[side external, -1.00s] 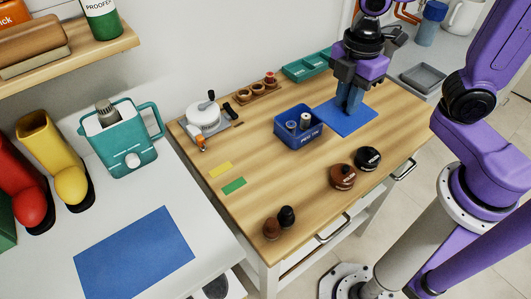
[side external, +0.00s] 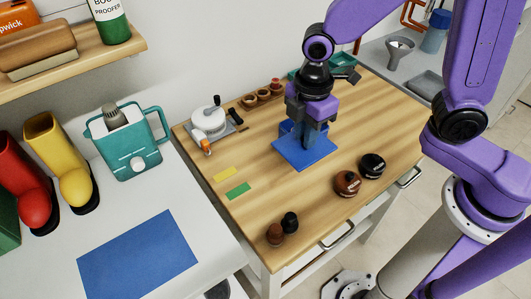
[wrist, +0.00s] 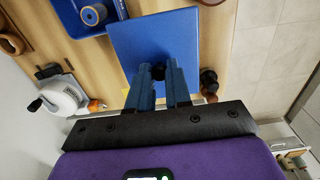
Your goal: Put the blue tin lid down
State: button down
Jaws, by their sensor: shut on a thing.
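The blue tin lid (side external: 305,155) is a flat blue square. In the side view it is at the middle of the wooden table, under my gripper (side external: 308,146). My gripper is shut on the lid, and its fingers hide the grip point. In the wrist view the lid (wrist: 150,35) extends ahead of my fingers (wrist: 160,75). Whether it touches the wood or hangs just above it I cannot tell. The open blue tin (side external: 285,127) is mostly hidden behind my gripper and the lid. In the wrist view the tin (wrist: 72,18), holding a spool-like item, is beside the lid.
Two round pots, brown (side external: 347,183) and black (side external: 372,166), stand right of the lid. Two small knobbed items (side external: 282,228) stand near the front edge. Yellow (side external: 224,173) and green (side external: 238,191) strips lie left. A blue mat (side external: 137,255) lies on the white table.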

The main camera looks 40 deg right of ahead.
aim_at(285, 138)
jog(key=w, duration=0.1)
jog(key=w+a+f, duration=0.2)
jog(key=w, duration=0.1)
jog(key=shift+a, duration=0.1)
jog(key=w+f, duration=0.1)
jog(key=w+a+f, duration=0.1)
jog(key=f, duration=0.1)
jog(key=w+a+f, duration=0.1)
jog(key=f, duration=0.1)
jog(key=shift+w+a+f, duration=0.1)
jog(key=shift+w+f, duration=0.1)
jog(key=shift+w, duration=0.1)
jog(key=shift+w+f, duration=0.15)
jog(key=shift+f, duration=1.55)
jog(key=shift+f, duration=0.1)
jog(key=c, duration=1.1)
grip_release()
jog(key=shift+o, duration=0.2)
